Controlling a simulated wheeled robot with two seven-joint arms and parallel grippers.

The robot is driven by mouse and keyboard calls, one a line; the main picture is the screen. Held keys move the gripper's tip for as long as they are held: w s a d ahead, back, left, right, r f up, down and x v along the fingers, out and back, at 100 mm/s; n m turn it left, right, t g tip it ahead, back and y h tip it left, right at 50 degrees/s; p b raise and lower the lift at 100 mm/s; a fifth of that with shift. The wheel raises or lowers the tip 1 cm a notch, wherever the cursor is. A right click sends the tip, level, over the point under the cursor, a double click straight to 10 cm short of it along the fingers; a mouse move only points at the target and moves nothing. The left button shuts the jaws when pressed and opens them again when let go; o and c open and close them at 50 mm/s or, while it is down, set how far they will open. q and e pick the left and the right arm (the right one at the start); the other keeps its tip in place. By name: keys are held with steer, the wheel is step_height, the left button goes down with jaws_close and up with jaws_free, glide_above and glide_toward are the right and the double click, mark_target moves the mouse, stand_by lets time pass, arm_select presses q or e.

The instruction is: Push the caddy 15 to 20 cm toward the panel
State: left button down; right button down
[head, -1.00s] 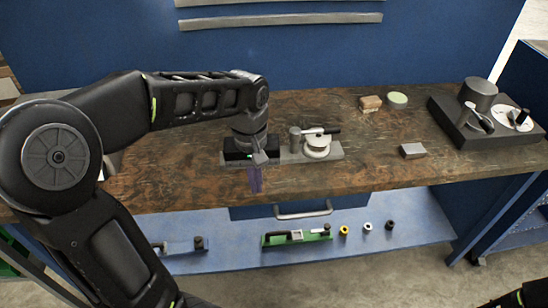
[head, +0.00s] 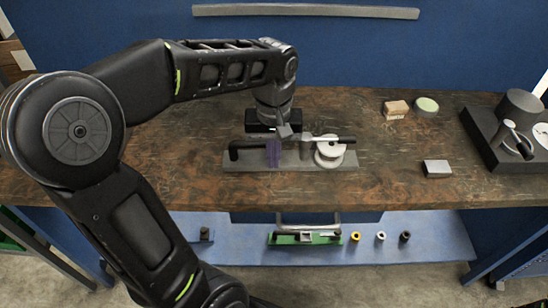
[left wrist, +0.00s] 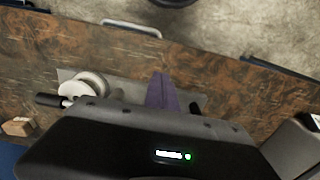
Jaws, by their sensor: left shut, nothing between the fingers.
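I take the caddy to be the long grey plate (head: 240,163) on the bench, with a white round part, a lever and a black handle on it. It also shows in the left wrist view (left wrist: 196,101). My left gripper (head: 273,154) points down with its purple fingers shut and empty, between the black handle and the white part. In the left wrist view the purple fingers (left wrist: 161,92) overlap the plate's front edge; I cannot tell whether they touch it. The panel, a blue upright wall (head: 330,50), stands behind the bench.
On the brown bench (head: 400,190) are a grey block (head: 437,168), a pinkish-brown block (head: 396,108), a pale green disc (head: 426,104) and a dark unit (head: 490,140) at right. Free bench shows behind the plate. A blue shelf (head: 330,250) below holds small parts.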

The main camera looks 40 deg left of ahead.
mark_target(273, 176)
arm_select(q)
step_height(273, 176, down, 9)
steer(key=shift+f, duration=0.1)
steer(key=w+a+p, duration=0.1)
steer(key=w+a, duration=0.1)
steer(key=shift+w+a, duration=0.1)
steer(key=shift+w, duration=0.3)
steer(key=shift+w+a, duration=0.1)
steer(key=shift+w, duration=0.1)
